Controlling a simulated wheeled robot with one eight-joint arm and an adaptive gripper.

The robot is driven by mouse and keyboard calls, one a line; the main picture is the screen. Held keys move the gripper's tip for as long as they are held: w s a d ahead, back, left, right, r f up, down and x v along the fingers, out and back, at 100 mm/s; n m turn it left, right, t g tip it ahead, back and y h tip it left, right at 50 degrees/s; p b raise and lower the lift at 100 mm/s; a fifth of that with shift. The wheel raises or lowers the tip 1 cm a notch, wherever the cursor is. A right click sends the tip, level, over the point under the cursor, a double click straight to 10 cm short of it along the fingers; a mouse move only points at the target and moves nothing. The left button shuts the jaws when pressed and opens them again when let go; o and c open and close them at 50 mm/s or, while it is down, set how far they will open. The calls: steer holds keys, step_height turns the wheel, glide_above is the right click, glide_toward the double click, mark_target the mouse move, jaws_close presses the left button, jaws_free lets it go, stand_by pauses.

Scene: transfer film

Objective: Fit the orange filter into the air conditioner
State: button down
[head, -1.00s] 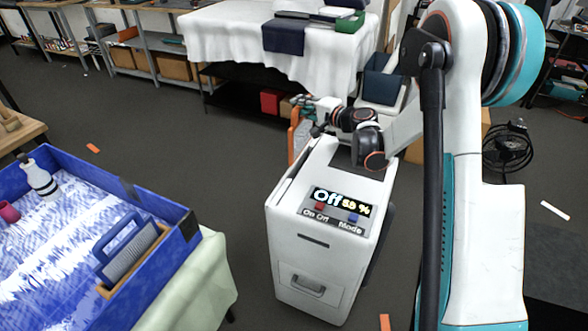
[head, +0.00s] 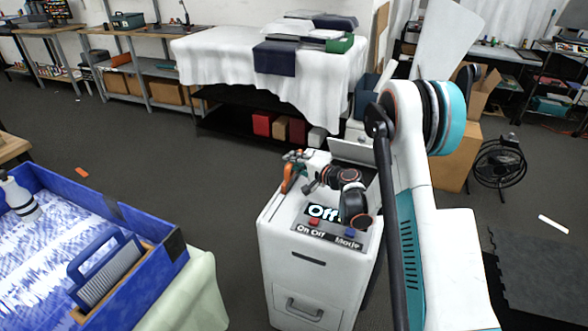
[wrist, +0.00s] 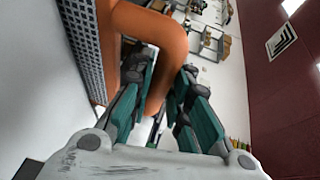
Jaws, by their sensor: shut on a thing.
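The air conditioner (head: 311,272) is a white upright box with a drawer handle low on its front and a display reading "Off" on its sloped top. The orange filter (head: 290,177) shows as a small orange piece at the left edge of the unit's top. Whether it sits in the slot there or is above it, I cannot tell. My gripper (head: 298,157) is at its upper end. In the wrist view, the fingers are shut around the filter's thick orange handle (wrist: 165,42), and its dark mesh (wrist: 86,45) shows at the left. My arm partly covers the display.
A blue crate (head: 176,250) with a bottle (head: 20,200) and a blue-handled brush (head: 105,265) stands at the left on a cloth-covered table. A white-draped table (head: 270,62) is behind the unit. A black fan (head: 500,165) stands at the right. Floor between crate and unit is clear.

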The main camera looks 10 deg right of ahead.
steer(key=shift+f, duration=1.05)
steer(key=shift+f, duration=0.15)
steer(key=c, duration=1.5)
jaws_free()
steer(key=shift+r, duration=0.2)
steer(key=p+v, duration=0.2)
steer(key=v, duration=1)
